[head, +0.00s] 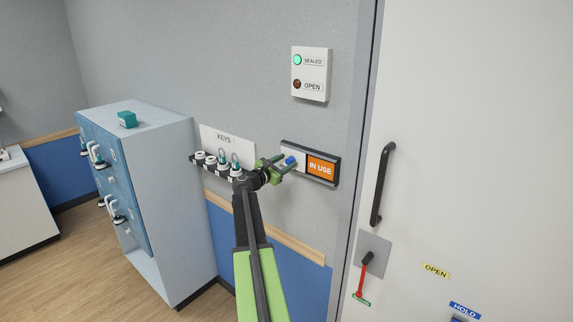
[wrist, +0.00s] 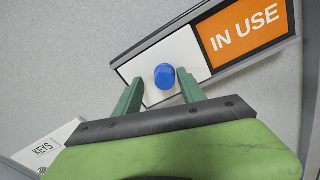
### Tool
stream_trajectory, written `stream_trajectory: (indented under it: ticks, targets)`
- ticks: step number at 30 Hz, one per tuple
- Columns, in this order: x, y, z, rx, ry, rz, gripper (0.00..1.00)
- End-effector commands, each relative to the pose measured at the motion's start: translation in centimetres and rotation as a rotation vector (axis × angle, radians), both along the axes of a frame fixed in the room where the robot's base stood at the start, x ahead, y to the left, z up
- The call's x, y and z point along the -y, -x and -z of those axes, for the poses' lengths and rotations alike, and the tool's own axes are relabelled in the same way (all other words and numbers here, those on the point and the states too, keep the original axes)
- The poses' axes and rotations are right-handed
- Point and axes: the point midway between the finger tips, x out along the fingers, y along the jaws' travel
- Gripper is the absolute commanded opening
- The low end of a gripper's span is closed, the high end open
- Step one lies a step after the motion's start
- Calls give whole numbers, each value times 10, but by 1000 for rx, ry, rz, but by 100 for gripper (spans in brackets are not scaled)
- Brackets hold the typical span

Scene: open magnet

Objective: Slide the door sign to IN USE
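The door sign (head: 311,163) is a dark-framed slider on the grey wall, left of the door. An orange IN USE panel (wrist: 243,35) shows at its right end; the white slider plate (wrist: 150,58) with a blue knob (wrist: 165,76) covers the left end. My gripper (wrist: 160,82) is at the sign with its two green fingers apart, one on each side of the blue knob. A gap shows between the left finger and the knob; the right finger is close to it, and I cannot tell if it touches. In the head view my gripper (head: 283,165) partly hides the white plate.
A KEYS rack (head: 222,167) with several hanging items is just left of the sign. A SEALED/OPEN indicator (head: 311,74) is above, its green lamp lit. The door (head: 470,150) with a black handle (head: 382,185) and red lever (head: 362,275) is right. A locker cabinet (head: 160,200) stands left.

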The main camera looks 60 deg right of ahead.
Motion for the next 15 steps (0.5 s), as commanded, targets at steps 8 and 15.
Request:
stream_trajectory:
  ticks: [8, 15]
  targets:
    - [-3, 2, 0, 0, 0, 4, 48]
    - [-54, -2, 0, 1, -1, 3, 48]
